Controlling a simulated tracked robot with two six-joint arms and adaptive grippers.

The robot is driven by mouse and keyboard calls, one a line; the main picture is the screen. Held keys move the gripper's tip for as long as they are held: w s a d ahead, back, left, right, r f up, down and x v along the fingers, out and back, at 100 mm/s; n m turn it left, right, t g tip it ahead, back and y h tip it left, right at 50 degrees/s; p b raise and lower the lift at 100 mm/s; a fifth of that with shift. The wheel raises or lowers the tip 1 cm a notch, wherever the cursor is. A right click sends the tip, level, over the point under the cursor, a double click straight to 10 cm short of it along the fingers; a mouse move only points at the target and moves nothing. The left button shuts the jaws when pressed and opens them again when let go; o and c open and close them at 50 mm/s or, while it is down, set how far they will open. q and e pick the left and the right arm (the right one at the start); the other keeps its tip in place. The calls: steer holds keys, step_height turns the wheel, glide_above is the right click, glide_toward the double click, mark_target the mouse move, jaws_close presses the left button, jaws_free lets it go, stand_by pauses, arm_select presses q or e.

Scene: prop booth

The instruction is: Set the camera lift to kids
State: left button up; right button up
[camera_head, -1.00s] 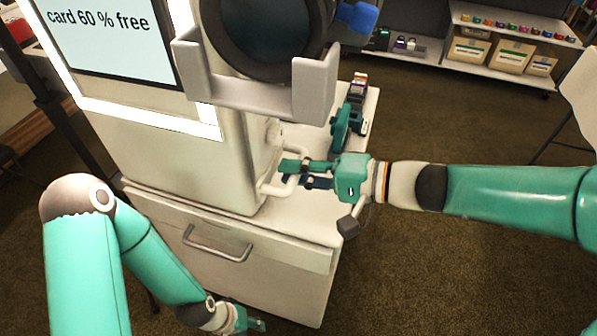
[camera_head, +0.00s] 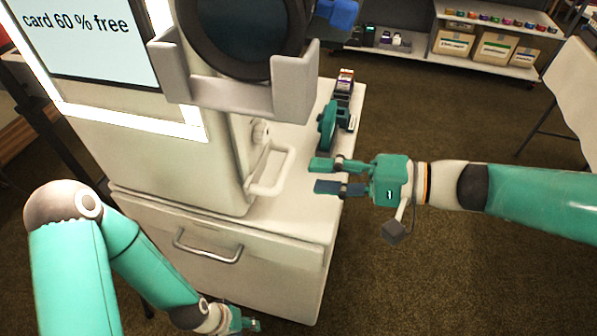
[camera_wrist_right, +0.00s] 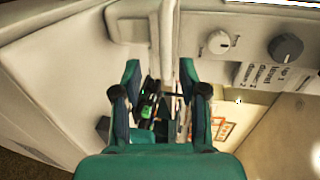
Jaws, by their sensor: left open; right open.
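The camera (camera_head: 245,35), a large dark round lens in a grey bracket (camera_head: 230,97), sits on the front of the pale booth cabinet. A white bar handle (camera_head: 284,172) sticks out from the cabinet's right side, below the bracket. My right gripper (camera_head: 314,176) is open and empty, just right of the handle with a gap between them. In the right wrist view, my right gripper (camera_wrist_right: 160,74) has its fingers spread, and a pale upright bar (camera_wrist_right: 167,40) shows beyond them. My left gripper (camera_head: 250,324) is low by the drawer front, open, partly cut off at the bottom edge.
A lit screen (camera_head: 85,40) reads "card 60 % free". A ledge (camera_head: 312,200) holds a teal reel-like object (camera_head: 327,125) and small items behind it. In the right wrist view, a white knob (camera_wrist_right: 218,42) and a dark knob (camera_wrist_right: 286,47) sit near paper labels. A drawer handle (camera_head: 207,250) is below.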

steer(key=shift+v, duration=2.25)
steer(key=shift+f, duration=0.1)
